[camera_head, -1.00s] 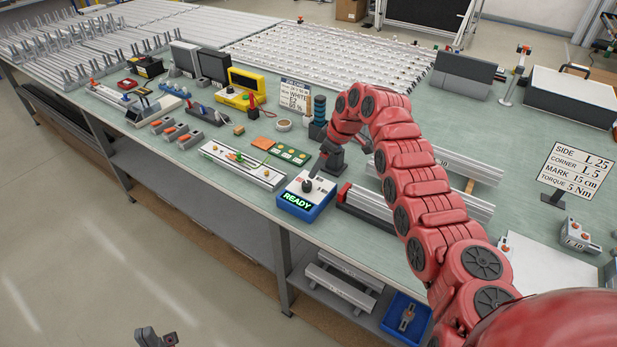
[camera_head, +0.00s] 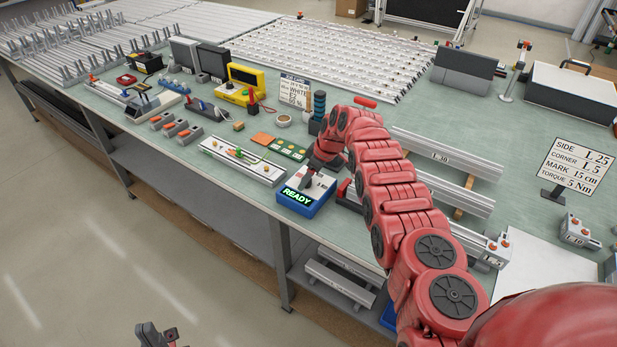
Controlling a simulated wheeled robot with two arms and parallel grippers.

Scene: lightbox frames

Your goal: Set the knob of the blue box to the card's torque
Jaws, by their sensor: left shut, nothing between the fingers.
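The blue box (camera_head: 302,207) stands at the table's front edge, with a light top and a green READY display. Its knob is mostly hidden by my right gripper (camera_head: 309,180), whose dark end is at the top of the box; its fingers are too small and covered to judge, and I cannot tell whether they touch the knob. The card (camera_head: 578,167) stands at the right and reads SIDE L 25, CORNER L 5, MARK 15 cm, TORQUE 5 Nm. My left gripper (camera_head: 157,338) is shut and empty at the bottom edge, over the floor, away from the table.
A fixture with a green part (camera_head: 243,160) and a green panel (camera_head: 287,149) stand left of and behind the box. Metal profiles (camera_head: 445,160) lie to the right, behind my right arm. A second card (camera_head: 295,92) stands further back. The shelf below holds profiles (camera_head: 340,283).

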